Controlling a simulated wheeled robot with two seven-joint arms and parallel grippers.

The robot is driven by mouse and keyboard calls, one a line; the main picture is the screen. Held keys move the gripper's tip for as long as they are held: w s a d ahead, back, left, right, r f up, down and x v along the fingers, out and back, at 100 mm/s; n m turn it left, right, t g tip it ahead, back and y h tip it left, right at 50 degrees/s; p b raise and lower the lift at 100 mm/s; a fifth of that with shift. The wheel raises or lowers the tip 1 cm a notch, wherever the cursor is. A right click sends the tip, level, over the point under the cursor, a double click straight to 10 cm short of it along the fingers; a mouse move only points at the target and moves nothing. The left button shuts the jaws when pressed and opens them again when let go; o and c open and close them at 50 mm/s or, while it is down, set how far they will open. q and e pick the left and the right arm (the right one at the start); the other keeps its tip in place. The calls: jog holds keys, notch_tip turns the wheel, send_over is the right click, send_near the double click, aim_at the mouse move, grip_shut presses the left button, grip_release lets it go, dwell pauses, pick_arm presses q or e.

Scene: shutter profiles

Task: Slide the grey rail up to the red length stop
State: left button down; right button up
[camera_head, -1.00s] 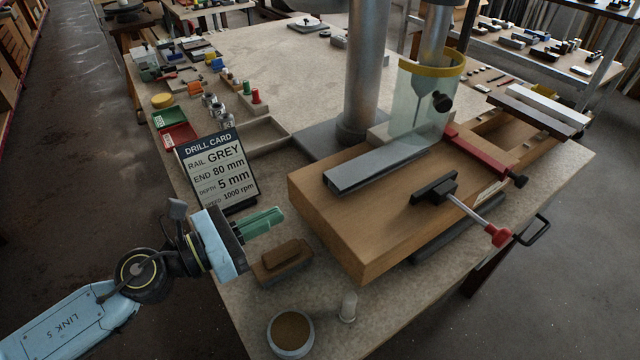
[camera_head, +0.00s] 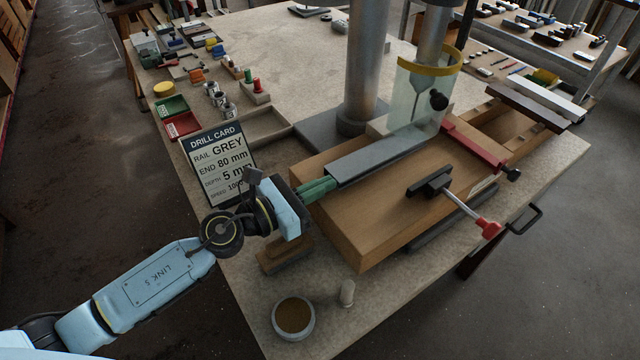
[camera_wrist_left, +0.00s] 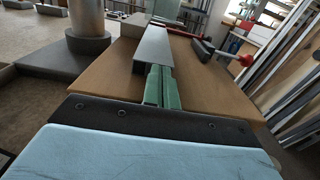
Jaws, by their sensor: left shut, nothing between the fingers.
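The grey rail (camera_head: 375,158) lies lengthwise on the wooden block, and also shows in the left wrist view (camera_wrist_left: 154,48). The red length stop (camera_head: 474,143) crosses the block beyond the rail's far end. The drill guard partly covers that end, so the exact gap to the stop is unclear. My left gripper (camera_head: 330,183) is shut and empty. Its green fingers (camera_wrist_left: 159,88) point along the rail at its near end, touching it or very close; I cannot tell which. My right gripper is not in view.
A clear drill guard (camera_head: 416,100) with a yellow rim stands over the far rail end. A black clamp with a red handle (camera_head: 488,227) sits at the block's right side. The drill card (camera_head: 219,165) stands left of the wooden block (camera_head: 365,225). A round cup (camera_head: 293,317) is in front.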

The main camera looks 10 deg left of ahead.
aim_at(335, 177)
pick_arm(q)
jog(key=x, duration=0.3)
jog(key=shift+w+d+p, duration=0.15)
jog(key=shift+w+p, duration=0.05)
jog(key=shift+p, duration=0.15)
jog(key=shift+s, duration=0.1)
